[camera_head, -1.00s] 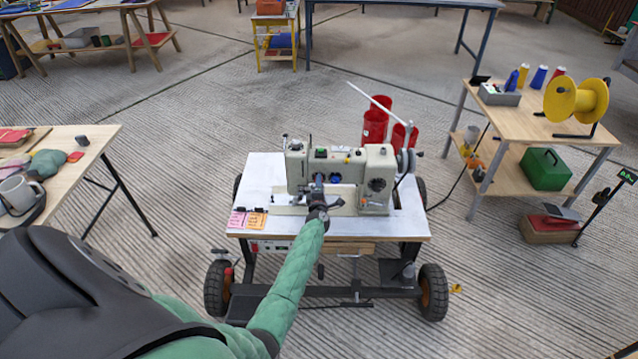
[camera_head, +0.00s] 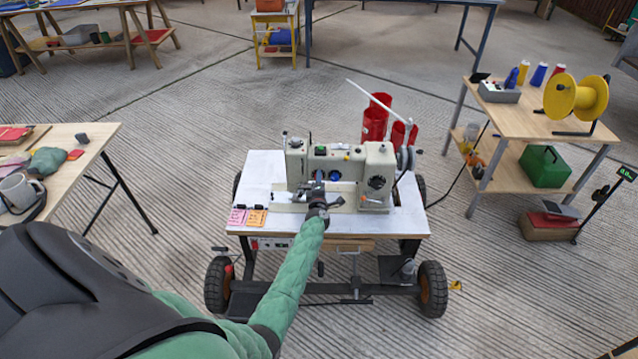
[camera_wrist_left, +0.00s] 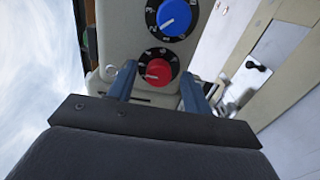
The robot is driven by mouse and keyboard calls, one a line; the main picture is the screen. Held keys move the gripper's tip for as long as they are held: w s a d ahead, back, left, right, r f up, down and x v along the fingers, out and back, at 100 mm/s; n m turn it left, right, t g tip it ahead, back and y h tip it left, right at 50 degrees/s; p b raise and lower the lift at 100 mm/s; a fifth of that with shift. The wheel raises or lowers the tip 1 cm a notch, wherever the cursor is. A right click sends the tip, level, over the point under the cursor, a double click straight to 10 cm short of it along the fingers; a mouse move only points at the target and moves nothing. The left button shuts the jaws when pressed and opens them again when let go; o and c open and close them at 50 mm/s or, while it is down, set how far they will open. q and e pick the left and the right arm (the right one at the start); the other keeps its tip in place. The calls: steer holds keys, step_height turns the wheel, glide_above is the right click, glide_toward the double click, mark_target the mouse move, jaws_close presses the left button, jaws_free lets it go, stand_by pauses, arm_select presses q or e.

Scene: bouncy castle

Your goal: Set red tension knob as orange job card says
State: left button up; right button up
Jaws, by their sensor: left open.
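The sewing machine (camera_head: 376,160) stands on a wheeled white-topped cart (camera_head: 262,172). In the left wrist view, the red tension knob (camera_wrist_left: 158,70) with its numbered black dial sits on the machine's pale face, below a blue knob (camera_wrist_left: 174,17). My left gripper (camera_wrist_left: 160,82) is open, its two blue fingers to either side of the red knob in the picture; I cannot tell whether they touch it. In the head view, my left gripper (camera_head: 315,188) is at the machine's front.
Red thread cones (camera_head: 375,122) stand behind the machine. A wooden table (camera_head: 100,140) is at the left, and a shelf table with a yellow spool (camera_head: 562,98) at the right.

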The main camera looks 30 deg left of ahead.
arm_select(q)
steer(key=v, duration=0.8)
arm_select(e)
steer(key=shift+w+a+f, duration=0.25)
steer(key=shift+a+f, duration=0.15)
steer(key=shift+a, duration=0.05)
arm_select(q)
steer(key=shift+w, duration=0.15)
arm_select(e)
steer(key=shift+d, duration=0.1)
